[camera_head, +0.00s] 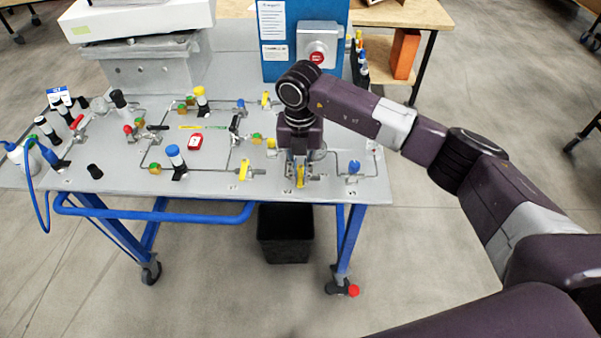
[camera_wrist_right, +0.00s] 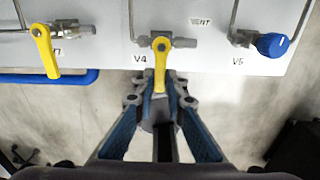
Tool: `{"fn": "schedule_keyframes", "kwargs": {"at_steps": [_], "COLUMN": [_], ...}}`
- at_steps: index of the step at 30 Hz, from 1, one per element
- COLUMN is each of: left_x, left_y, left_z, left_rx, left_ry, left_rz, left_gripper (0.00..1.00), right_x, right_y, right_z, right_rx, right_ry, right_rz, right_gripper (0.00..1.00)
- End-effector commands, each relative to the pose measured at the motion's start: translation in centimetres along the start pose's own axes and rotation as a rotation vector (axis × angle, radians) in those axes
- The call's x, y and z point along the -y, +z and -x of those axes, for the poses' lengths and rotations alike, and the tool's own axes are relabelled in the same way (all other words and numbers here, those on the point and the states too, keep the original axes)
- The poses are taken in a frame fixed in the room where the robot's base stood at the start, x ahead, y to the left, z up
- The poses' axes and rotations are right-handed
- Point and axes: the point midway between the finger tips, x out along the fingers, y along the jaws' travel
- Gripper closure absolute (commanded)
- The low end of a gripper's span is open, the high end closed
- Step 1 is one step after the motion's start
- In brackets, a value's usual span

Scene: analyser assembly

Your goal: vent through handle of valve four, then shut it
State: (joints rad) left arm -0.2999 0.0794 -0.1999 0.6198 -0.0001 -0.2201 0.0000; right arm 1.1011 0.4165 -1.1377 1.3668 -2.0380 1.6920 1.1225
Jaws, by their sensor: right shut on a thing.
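Valve four, labelled V4, has a yellow lever handle (camera_wrist_right: 160,66) in the right wrist view. The handle points toward the bottom of the picture, across its short metal pipe and over the panel's front edge. My right gripper (camera_wrist_right: 160,88) is shut on the handle's free end, with a finger on either side. In the head view the same yellow handle (camera_head: 300,177) shows below my right gripper (camera_head: 299,172), near the front right of the panel. The label VENT (camera_wrist_right: 200,21) stands right of the valve. My left gripper is not in view.
Another yellow lever (camera_wrist_right: 45,52) is left of valve four, and a blue knob labelled V5 (camera_wrist_right: 272,45) is right. The panel table (camera_head: 215,185) carries several other valves. A black bin (camera_head: 285,240) stands beneath. A red stop button (camera_head: 317,57) is behind.

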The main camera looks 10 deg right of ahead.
Motion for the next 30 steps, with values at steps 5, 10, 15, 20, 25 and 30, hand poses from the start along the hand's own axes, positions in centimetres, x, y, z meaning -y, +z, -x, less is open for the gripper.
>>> {"fn": "schedule_keyframes", "kwargs": {"at_steps": [5, 10, 15, 20, 25, 30], "left_x": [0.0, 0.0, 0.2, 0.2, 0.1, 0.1], "left_y": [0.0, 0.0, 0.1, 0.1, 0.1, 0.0], "left_z": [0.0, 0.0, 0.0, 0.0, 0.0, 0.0], "left_rx": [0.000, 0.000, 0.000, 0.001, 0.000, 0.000], "left_ry": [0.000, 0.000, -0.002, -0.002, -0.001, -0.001], "left_rz": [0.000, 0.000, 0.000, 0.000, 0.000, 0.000], "left_gripper": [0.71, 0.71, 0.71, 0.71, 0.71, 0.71], "right_x": [-0.1, 0.0, 0.0, -0.1, -0.1, -0.1], "right_y": [0.1, 0.1, 0.1, 0.1, 0.2, 0.2], "right_z": [0.2, 0.1, 0.1, 1.1, 4.3, 8.1], "right_rx": [0.004, 0.002, 0.002, 0.002, 0.006, 0.006], "right_ry": [0.003, 0.002, 0.001, 0.002, 0.004, 0.003], "right_rz": [-0.003, -0.001, 0.000, 0.000, 0.000, -0.001], "right_gripper": [0.81, 0.71, 0.71, 0.71, 0.71, 0.71]}}
